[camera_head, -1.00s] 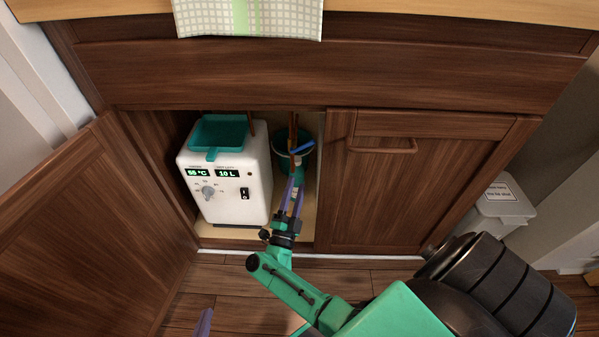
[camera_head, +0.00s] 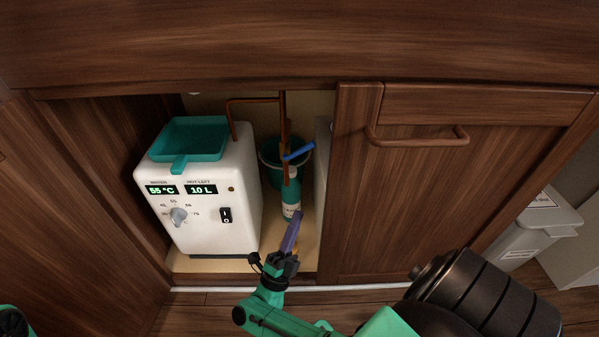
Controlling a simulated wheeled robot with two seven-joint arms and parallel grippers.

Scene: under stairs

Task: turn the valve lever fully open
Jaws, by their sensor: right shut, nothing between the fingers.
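The blue valve lever (camera_head: 299,152) is on a vertical copper pipe (camera_head: 284,115) inside the open cabinet. It points to the right and slightly up, across the pipe's line. My right gripper (camera_head: 293,228) is shut and empty, with its purple fingers pointing up into the cabinet opening. It is below the lever in the picture and clear of it, in front of a teal bottle (camera_head: 291,195) with a white label. My left gripper is out of view; only a bit of my left arm shows at the lower left corner.
A white water heater (camera_head: 205,205) with a teal tray (camera_head: 188,140) on top stands left of the pipe. A teal bucket (camera_head: 270,163) is behind the bottle. A closed door (camera_head: 420,200) bounds the opening on the right. A grey bin (camera_head: 540,230) stands farther right.

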